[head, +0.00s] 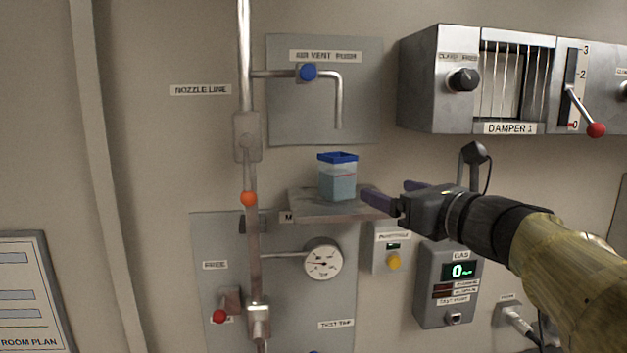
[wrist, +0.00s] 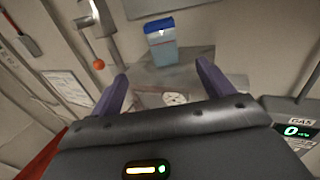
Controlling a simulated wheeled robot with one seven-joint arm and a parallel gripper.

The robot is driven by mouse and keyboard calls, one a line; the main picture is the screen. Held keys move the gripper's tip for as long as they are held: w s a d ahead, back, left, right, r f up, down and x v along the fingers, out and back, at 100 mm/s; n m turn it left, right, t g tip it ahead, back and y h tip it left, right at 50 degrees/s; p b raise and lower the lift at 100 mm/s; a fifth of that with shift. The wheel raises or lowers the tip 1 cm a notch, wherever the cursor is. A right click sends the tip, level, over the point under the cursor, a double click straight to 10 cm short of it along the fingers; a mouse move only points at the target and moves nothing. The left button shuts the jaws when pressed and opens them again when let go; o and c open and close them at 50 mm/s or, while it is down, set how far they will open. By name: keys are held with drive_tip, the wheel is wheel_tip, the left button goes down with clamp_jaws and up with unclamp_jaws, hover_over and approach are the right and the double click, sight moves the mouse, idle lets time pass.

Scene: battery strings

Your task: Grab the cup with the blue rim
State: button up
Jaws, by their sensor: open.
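The cup with the blue rim (head: 338,178) stands upright on a small grey shelf (head: 300,204) in the head view. It is clear, with bluish contents and a thin red line on its side. It also shows in the wrist view (wrist: 162,45), beyond the fingertips and roughly between them. My gripper (head: 388,192) is to the right of the cup, its two purple fingers pointing left toward it. The fingers are apart and empty, and they show in the wrist view (wrist: 162,80) too. The gripper does not appear to touch the cup.
A vertical pipe (head: 244,70) with an orange ball (head: 248,198) runs left of the shelf. A bent vent pipe (head: 338,100) hangs above the cup. A dial gauge (head: 323,259) is below the shelf. A gas meter (head: 446,285) is below my arm, and a damper box (head: 430,85) is above right.

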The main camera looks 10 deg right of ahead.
sight(346, 175)
drive_tip(key=p+x, duration=0.5)
drive_tip(key=x, duration=0.6)
drive_tip(key=shift+w+a, duration=0.1)
drive_tip(key=shift+w, duration=0.3)
drive_tip(key=shift+w+a+f, duration=0.1)
drive_tip(key=shift+w, duration=0.15)
drive_tip(key=shift+w+a+p, duration=0.15)
drive_tip(key=shift+w+p, duration=0.35)
drive_tip(key=shift+p, duration=0.3)
drive_tip(key=p+x, duration=0.2)
drive_tip(key=x, duration=0.1)
drive_tip(key=shift+w, duration=0.1)
drive_tip(key=shift+w+a+p, duration=0.15)
drive_tip(key=shift+w+p, duration=0.2)
drive_tip(key=shift+w, duration=0.15)
drive_tip(key=shift+s, duration=0.1)
